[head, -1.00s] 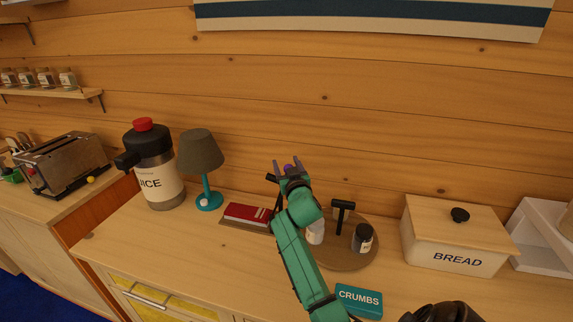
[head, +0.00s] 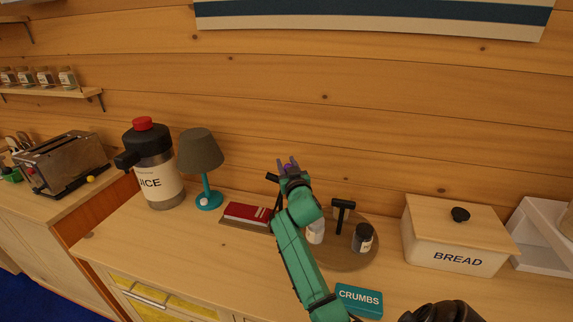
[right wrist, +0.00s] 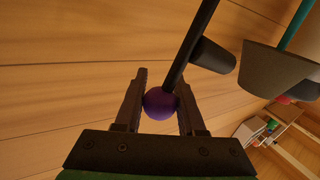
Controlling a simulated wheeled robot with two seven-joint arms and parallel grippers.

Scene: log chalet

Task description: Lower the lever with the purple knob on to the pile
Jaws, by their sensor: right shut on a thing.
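The purple knob (right wrist: 160,103) sits between the fingers of my right gripper (right wrist: 158,100) in the right wrist view, with both fingers against it. The lever's black rod (right wrist: 190,48) runs up from the knob in that view. In the head view my right gripper (head: 288,164) is shut on the knob (head: 289,168), above and behind the pile. The pile, with a red top (head: 247,212), lies flat on a dark base (head: 231,222) on the counter. The lever is raised, clear of the pile; my arm hides part of it.
A lamp (head: 200,153) and juice dispenser (head: 155,172) stand left of the pile. To the right are a round board (head: 345,258) with a dark jar (head: 362,238), a teal crumbs box (head: 359,301) and a bread box (head: 455,243). The log wall is close behind.

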